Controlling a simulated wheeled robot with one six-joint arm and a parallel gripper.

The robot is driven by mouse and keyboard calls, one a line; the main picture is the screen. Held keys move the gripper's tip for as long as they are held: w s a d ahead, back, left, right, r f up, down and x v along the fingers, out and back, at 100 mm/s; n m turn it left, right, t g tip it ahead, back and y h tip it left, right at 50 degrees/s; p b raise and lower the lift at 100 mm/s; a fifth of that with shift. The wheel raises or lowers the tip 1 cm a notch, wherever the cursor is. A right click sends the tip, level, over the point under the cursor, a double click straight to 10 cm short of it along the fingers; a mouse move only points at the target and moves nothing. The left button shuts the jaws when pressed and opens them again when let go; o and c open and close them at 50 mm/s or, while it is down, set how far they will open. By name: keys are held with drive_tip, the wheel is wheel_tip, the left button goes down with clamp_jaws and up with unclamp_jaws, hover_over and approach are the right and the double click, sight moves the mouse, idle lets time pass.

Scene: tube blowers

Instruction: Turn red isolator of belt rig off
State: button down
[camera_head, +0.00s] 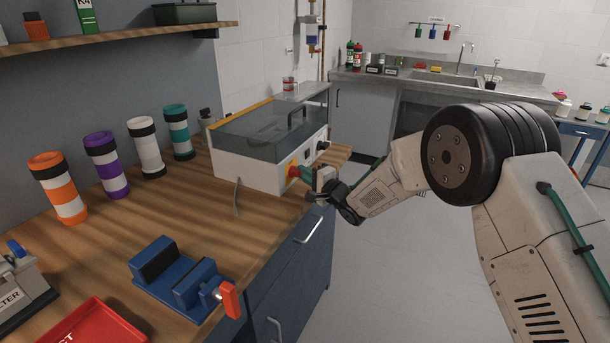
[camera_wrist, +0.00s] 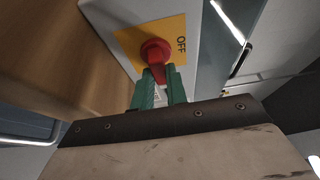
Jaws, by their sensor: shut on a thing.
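The belt rig (camera_head: 245,168) is a white box with a clear cover on the wooden bench. Its red isolator (camera_head: 292,171) sits on a yellow plate on the end face. In the wrist view the red isolator (camera_wrist: 156,50) shows on the yellow plate (camera_wrist: 128,38), with the word OFF to its right, printed sideways. My gripper (camera_head: 307,175) reaches it from the right. In the wrist view its green fingers (camera_wrist: 160,86) are closed on the red isolator's handle, one on each side. The handle's lower part is partly hidden between the fingers.
A blue vise (camera_head: 180,280) with a red handle and a red tray (camera_head: 95,325) lie on the near bench. Several striped tubes stand along the wall, including an orange one (camera_head: 60,188). Drawer handles (camera_head: 308,226) stick out below the bench edge. The floor at right is clear.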

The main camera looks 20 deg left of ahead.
drive_tip(key=n+y, duration=0.2)
drive_tip(key=n, duration=0.3)
drive_tip(key=n+y, duration=0.1)
drive_tip(key=n, duration=0.3)
drive_tip(key=shift+d+r+n+g+y, duration=0.1)
drive_tip(key=shift+n+g+y, duration=0.2)
drive_tip(key=shift+y, duration=0.1)
drive_tip(key=n+g+y, duration=0.1)
drive_tip(key=n, duration=0.2)
drive_tip(key=n+g, duration=0.1)
drive_tip(key=n, duration=0.2)
drive_tip(key=shift+s+y, duration=0.1)
drive_tip(key=shift+y, duration=0.3)
drive_tip(key=n+g, duration=0.1)
drive_tip(key=n, duration=0.2)
drive_tip(key=n+g, duration=0.2)
drive_tip(key=n, duration=0.1)
drive_tip(key=shift+s+g+y, duration=0.1)
drive_tip(key=shift+g+y, duration=0.2)
drive_tip(key=shift+y, duration=0.1)
drive_tip(key=shift+n, duration=0.5)
drive_tip(key=c, duration=1.4)
unclamp_jaws()
drive_tip(key=shift+r, duration=0.1)
